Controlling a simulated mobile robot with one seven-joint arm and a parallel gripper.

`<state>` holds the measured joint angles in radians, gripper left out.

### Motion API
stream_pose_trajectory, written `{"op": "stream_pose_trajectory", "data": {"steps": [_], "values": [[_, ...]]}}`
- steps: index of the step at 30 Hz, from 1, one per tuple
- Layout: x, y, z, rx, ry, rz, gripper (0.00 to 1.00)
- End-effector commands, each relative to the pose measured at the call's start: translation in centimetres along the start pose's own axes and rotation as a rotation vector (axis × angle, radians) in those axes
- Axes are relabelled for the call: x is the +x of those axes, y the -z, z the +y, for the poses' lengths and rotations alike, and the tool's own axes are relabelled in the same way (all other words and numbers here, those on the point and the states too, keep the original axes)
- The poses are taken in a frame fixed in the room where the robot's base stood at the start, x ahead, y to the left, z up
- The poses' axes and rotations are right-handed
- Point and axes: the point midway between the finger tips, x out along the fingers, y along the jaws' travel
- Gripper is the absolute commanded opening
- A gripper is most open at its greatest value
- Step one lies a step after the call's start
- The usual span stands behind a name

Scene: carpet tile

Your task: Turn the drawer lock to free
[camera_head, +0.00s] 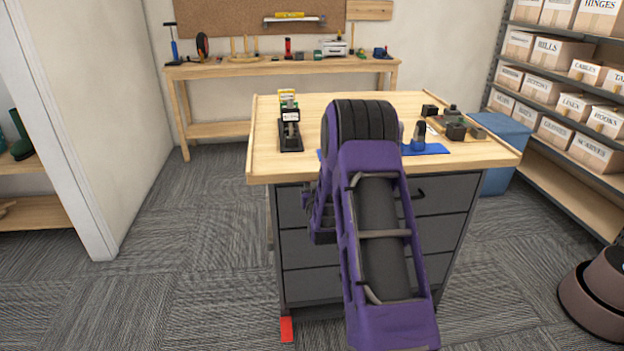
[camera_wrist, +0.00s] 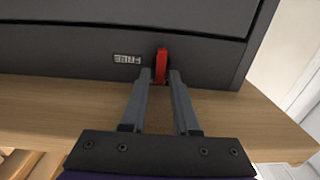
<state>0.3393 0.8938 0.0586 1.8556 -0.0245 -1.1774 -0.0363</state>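The drawer lock's red lever (camera_wrist: 161,66) stands out from the dark grey drawer cabinet (camera_wrist: 60,45) in the wrist view. Pale "FREE" lettering (camera_wrist: 127,59), upside down in this view, is just left of the lever. My gripper (camera_wrist: 161,75) has one finger on each side of the lever. It looks open, with narrow gaps between fingers and lever; contact is hard to judge. In the head view the drawers (camera_head: 310,255) are under the workbench top.
The wooden workbench top (camera_head: 320,103) overhangs the drawers. It bears a black stapler-like tool (camera_head: 290,135), a blue mat (camera_head: 435,149) and several small parts. A red piece (camera_head: 286,328) is at the cabinet's foot. Carpet to the left (camera_head: 190,270) is clear.

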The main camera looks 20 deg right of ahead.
Motion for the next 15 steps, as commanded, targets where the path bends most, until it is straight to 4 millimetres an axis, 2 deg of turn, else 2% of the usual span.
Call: {"op": "stream_pose_trajectory", "data": {"steps": [1,4,15], "values": [[-0.01,0.00,0.00,0.000,0.000,0.000,0.18],[-0.01,0.00,0.00,0.000,0.000,0.000,0.00],[-0.03,0.00,0.01,0.005,0.000,0.000,0.00]]}}
